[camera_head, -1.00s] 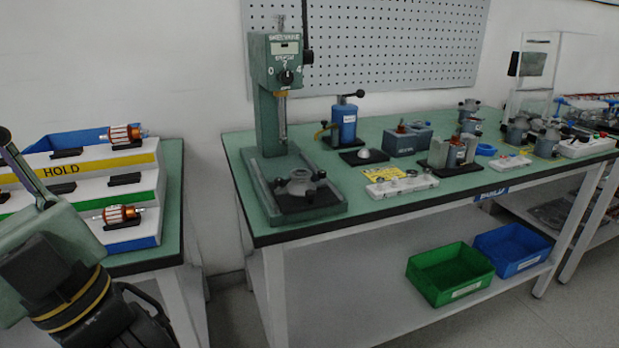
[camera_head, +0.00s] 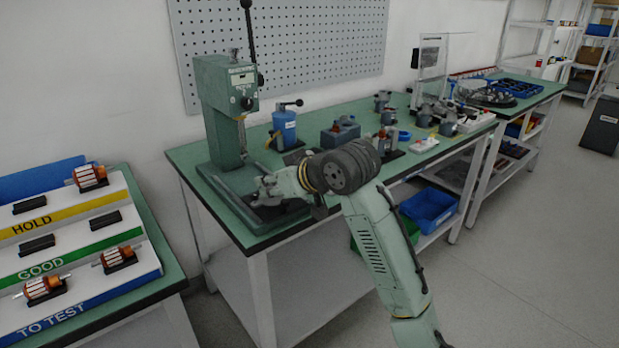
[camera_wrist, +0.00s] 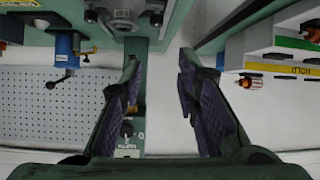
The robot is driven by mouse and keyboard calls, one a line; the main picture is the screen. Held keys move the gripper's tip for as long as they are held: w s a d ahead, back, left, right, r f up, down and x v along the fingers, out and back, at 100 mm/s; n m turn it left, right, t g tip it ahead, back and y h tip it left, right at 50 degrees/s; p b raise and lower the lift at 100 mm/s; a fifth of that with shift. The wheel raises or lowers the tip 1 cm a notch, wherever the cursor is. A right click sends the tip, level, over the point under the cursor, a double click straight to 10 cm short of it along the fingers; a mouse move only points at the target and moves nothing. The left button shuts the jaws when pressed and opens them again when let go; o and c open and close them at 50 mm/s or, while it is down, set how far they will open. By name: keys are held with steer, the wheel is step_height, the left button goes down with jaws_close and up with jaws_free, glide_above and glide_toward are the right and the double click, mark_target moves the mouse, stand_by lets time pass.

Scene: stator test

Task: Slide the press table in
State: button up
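The green press (camera_head: 222,110) stands on the left end of the workbench, its lever upright. Its sliding press table (camera_head: 262,215) is a dark plate at the front of the press base, partly hidden by my gripper and wrist. In the wrist view, which is upside down, a grey round fixture (camera_wrist: 138,16) on the plate shows at the top edge. My gripper (camera_wrist: 158,58) is open, with nothing between its fingers; the fixture lies beyond the fingertips. In the head view my gripper (camera_head: 277,188) is over the front of the press base. I cannot tell whether it touches the plate.
A blue hand press (camera_head: 285,127) stands right of the press, with several fixtures further along the bench. A stepped rack (camera_head: 75,240) with orange rotors stands on the left table. A blue bin (camera_head: 430,208) is on the lower shelf.

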steer(key=m+g+h, duration=0.1)
steer(key=h, duration=0.1)
glide_toward(286, 202)
steer(key=b+x, duration=0.2)
steer(key=x, duration=0.1)
steer(key=shift+w+f, duration=0.3)
steer(key=shift+a+f, duration=0.1)
steer(key=shift+p+x, duration=0.3)
steer(key=shift+x, duration=2)
steer(key=c, duration=0.6)
steer(key=shift+o, duration=0.2)
steer(key=shift+w+a, duration=0.1)
